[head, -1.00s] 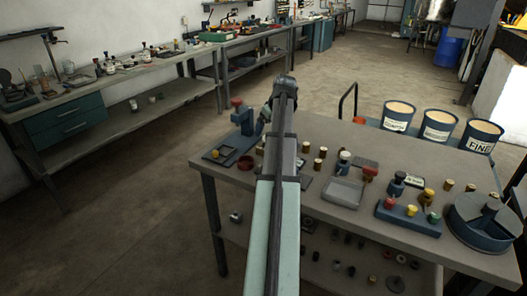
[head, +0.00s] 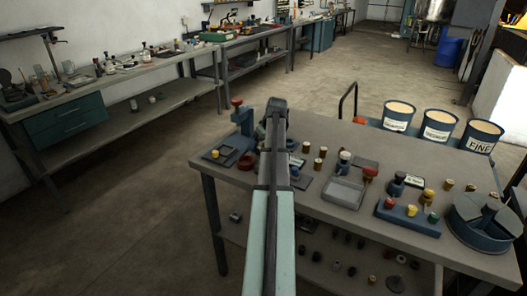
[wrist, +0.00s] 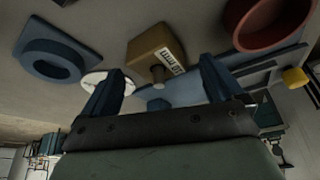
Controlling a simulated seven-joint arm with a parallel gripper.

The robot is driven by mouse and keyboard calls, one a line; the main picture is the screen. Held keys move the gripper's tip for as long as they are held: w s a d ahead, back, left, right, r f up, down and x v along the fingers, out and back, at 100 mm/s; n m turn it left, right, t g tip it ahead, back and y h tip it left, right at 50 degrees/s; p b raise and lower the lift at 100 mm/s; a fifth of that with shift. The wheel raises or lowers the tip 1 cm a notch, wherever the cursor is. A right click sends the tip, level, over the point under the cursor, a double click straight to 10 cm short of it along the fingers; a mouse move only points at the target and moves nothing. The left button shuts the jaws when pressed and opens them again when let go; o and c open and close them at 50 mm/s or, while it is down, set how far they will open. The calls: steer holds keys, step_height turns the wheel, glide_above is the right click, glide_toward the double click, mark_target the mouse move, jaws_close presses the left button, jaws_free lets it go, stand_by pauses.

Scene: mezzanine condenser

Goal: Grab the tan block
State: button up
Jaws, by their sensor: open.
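The tan block (wrist: 157,54) shows in the wrist view, with a white printed label on one side and a small round knob or peg on the face toward me. My gripper (wrist: 161,84) is open, its two blue fingers spread left and right. The block lies just beyond the fingertips, roughly in line with the gap, and nothing is held. In the head view my arm covers the part of the bench where the gripper is, and I cannot make out the block there.
In the wrist view, a dark red bowl (wrist: 268,22) is right of the block and a blue ring-shaped part (wrist: 48,62) is left. The head view shows a blue press (head: 241,128), a grey tray (head: 343,193) and several small pegs on the grey bench (head: 300,230).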

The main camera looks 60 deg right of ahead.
steer(key=shift+w+f, duration=0.1)
steer(key=shift+f, duration=0.15)
steer(key=c, duration=1.5)
